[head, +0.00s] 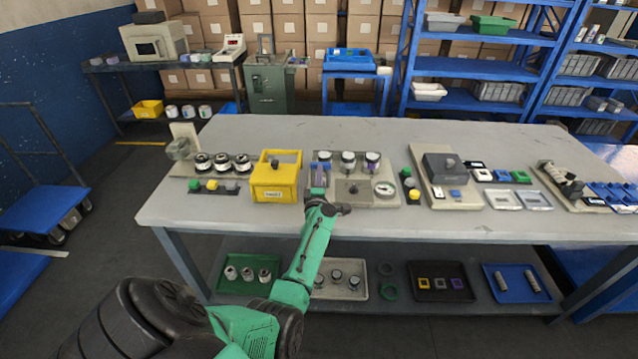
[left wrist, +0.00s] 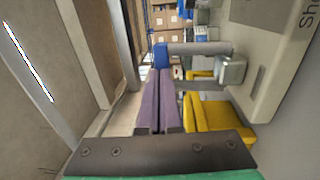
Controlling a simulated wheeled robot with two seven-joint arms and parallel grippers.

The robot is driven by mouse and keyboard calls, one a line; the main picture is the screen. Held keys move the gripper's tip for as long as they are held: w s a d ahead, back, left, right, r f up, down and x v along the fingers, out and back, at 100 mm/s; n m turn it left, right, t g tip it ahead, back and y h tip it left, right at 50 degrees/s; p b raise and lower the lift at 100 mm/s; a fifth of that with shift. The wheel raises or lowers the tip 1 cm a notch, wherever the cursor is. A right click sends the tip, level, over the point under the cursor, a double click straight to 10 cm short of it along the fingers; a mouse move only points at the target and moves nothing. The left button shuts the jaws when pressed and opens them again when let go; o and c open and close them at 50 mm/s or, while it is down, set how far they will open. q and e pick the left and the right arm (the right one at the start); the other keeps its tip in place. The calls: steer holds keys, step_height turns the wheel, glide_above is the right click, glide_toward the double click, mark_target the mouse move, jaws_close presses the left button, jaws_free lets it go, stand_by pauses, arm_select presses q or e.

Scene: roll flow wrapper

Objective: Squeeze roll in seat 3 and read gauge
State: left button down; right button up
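A pale fixture board (head: 408,165) on the workbench carries three upright dark-and-white rolls in a row: a left one (head: 324,157), a middle one (head: 348,158) and a right one (head: 372,160). No seat numbers are legible. A round white gauge (head: 384,188) is at the board's front right; its reading is too small to tell. My left gripper (head: 319,180) is at the board's left front, just in front of the left roll. Its purple fingers (left wrist: 158,103) lie side by side and look shut, with no roll between them. My right gripper is not in view.
A yellow box (head: 275,180) stands close left of my left gripper and also shows in the left wrist view (left wrist: 210,122). Several rolls on a fixture (head: 222,163) stand further left. A grey block device (head: 440,167) stands right. The bench's back strip is clear.

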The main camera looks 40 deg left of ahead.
arm_select(q)
steer(key=shift+w+a+r+b, duration=0.25)
steer(key=shift+w+a, duration=0.2)
steer(key=shift+w, duration=0.1)
steer(key=shift+w+a+r+b, duration=0.25)
steer(key=shift+w+a, duration=0.15)
steer(key=shift+w, duration=0.1)
steer(key=shift+r, duration=0.2)
